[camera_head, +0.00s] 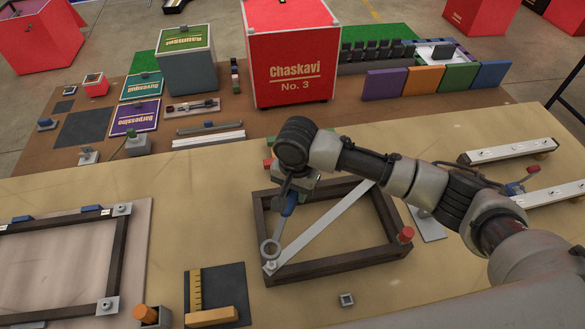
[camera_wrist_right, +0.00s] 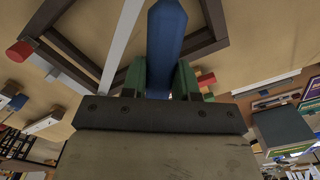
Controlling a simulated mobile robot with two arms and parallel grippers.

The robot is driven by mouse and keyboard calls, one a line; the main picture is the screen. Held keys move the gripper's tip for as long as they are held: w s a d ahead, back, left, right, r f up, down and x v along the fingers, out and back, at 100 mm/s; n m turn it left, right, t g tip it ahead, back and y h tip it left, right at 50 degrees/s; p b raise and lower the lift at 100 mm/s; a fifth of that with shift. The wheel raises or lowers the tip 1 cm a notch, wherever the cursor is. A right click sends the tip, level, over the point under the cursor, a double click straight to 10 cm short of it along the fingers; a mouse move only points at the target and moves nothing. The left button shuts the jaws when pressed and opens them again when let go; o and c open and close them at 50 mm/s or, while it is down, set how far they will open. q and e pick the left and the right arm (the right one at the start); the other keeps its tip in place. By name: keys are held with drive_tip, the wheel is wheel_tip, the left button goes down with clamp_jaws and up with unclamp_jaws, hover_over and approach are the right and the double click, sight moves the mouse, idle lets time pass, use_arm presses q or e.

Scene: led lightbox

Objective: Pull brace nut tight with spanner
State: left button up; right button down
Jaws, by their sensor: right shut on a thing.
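My right gripper (camera_head: 290,196) is shut on the blue handle of a spanner (camera_head: 289,204) above the left side of a dark wooden frame (camera_head: 340,265). In the right wrist view, the gripper's green fingers (camera_wrist_right: 160,82) flank the blue handle (camera_wrist_right: 166,40). The spanner's grey ring end (camera_head: 270,249) points down toward the frame's near left corner. A pale diagonal brace (camera_head: 325,222) crosses the frame, and the brace nut (camera_head: 269,267) sits at its near left end. The ring appears just above or beside the nut; I cannot tell whether they touch. My left gripper is not in view.
A red-ended clamp (camera_head: 405,234) stands at the frame's right side. A small square metal piece (camera_head: 346,299) lies in front. A dark mat with a yellow square (camera_head: 232,281) lies to the left, beside another frame (camera_head: 115,260). The red Chaskavi box (camera_head: 290,75) stands behind.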

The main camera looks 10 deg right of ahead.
drive_tip(key=shift+a+r, duration=0.1)
drive_tip(key=shift+a, duration=0.15)
drive_tip(key=shift+s, duration=0.15)
drive_tip(key=shift+r+p, duration=0.15)
drive_tip(key=shift+p, duration=0.2)
drive_tip(key=shift+f+p, duration=0.35)
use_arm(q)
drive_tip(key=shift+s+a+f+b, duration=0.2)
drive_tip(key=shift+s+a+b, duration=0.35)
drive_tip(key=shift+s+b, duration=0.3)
use_arm(e)
drive_tip(key=shift+f, duration=3.3)
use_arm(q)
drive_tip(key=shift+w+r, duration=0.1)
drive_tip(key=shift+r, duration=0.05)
use_arm(e)
drive_tip(key=shift+r, duration=0.1)
use_arm(q)
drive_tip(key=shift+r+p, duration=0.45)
drive_tip(key=shift+p, duration=0.1)
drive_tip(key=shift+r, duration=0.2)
